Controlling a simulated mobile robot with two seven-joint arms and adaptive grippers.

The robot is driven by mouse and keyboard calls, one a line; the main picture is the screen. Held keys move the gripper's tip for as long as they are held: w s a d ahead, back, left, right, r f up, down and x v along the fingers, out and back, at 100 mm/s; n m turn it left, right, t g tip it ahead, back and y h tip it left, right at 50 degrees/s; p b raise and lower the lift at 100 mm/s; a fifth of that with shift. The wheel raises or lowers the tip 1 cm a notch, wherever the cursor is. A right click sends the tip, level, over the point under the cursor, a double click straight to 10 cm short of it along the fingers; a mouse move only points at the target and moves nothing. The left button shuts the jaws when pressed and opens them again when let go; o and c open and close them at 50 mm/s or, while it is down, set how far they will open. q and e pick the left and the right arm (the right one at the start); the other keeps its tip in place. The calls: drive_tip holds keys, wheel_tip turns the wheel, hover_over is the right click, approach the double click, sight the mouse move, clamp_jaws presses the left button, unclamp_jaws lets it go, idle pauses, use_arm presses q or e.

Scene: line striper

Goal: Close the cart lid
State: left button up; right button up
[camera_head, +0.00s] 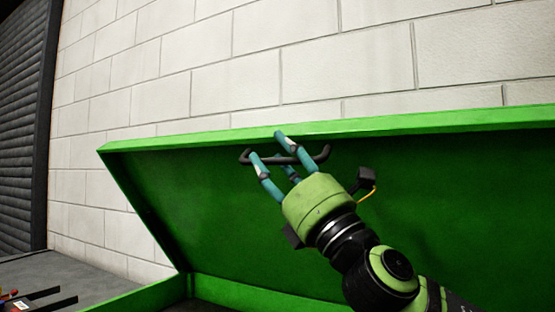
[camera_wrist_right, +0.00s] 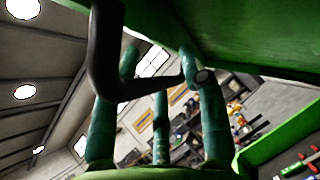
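The green cart lid (camera_head: 430,190) stands raised and tilted in the head view, its inner face toward me. A black bar handle (camera_head: 318,160) sits near its top edge. My right gripper (camera_head: 266,146) is at the handle, with its teal fingers on both sides of the bar. In the right wrist view the handle (camera_wrist_right: 104,65) crosses between the spread fingers (camera_wrist_right: 160,65), which do not look closed tightly on it. The lid (camera_wrist_right: 250,40) is close above them. Firm contact cannot be told. My left gripper is not in view.
A white block wall (camera_head: 340,60) stands behind the lid, and a grey shutter (camera_head: 22,130) is at the left. The green cart rim (camera_head: 265,294) runs along the bottom. Red and dark items (camera_head: 25,303) show at the lower left. The wrist view shows tools (camera_wrist_right: 300,165) inside green edges.

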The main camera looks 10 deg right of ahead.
drive_tip(key=shift+d, duration=0.1)
drive_tip(key=v, duration=0.7)
drive_tip(key=shift+s, duration=0.2)
drive_tip(key=shift+d+f, duration=0.1)
drive_tip(key=shift+f, duration=0.05)
